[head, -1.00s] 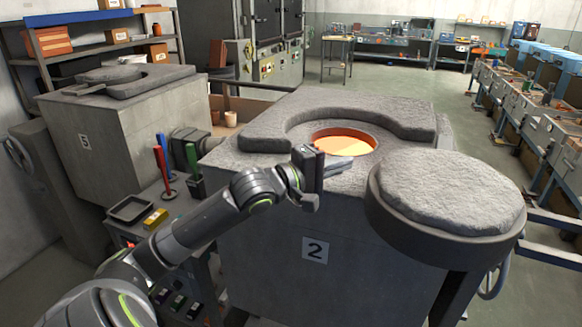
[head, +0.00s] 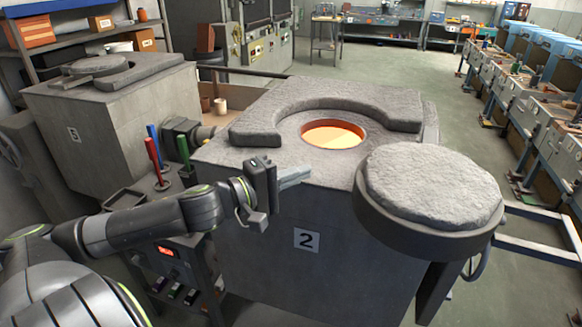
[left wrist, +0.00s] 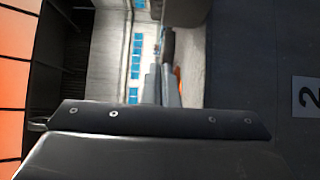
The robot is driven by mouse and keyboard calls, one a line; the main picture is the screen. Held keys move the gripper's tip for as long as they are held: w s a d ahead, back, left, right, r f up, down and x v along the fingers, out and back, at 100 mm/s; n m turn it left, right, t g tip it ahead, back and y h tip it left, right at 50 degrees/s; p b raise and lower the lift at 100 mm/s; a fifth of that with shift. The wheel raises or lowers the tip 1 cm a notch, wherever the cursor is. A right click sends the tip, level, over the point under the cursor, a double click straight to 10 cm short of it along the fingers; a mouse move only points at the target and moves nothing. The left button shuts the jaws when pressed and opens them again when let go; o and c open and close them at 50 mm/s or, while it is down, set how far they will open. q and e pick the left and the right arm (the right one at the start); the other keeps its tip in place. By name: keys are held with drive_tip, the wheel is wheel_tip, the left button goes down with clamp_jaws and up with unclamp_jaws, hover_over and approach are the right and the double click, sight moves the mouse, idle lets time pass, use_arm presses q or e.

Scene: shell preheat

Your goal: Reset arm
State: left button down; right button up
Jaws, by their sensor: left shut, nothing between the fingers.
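My left arm comes in from the left in the head view, bent low. Its gripper (head: 294,178) is shut and empty, in front of the near left edge of furnace 2 (head: 300,262). The fingers point right, apart from any handled object. In the left wrist view, the shut fingers (left wrist: 162,84) show in the middle, and the dark front wall of furnace 2 with its number plate (left wrist: 307,96) stands at the right. My right gripper is not in view.
Furnace 2 has a glowing opening (head: 333,134) on top. Its round lid (head: 430,185) is swung aside at the right. Furnace 5 (head: 110,130) stands at the left. Red, blue and green upright handles (head: 152,150) rise near my arm. Open floor (head: 400,70) lies behind.

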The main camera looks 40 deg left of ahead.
use_arm(q)
drive_tip(key=shift+p+v, duration=0.8)
drive_tip(key=shift+v, duration=0.1)
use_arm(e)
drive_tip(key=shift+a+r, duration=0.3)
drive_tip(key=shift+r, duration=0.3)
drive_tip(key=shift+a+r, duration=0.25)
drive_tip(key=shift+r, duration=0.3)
use_arm(q)
drive_tip(key=shift+f, duration=0.15)
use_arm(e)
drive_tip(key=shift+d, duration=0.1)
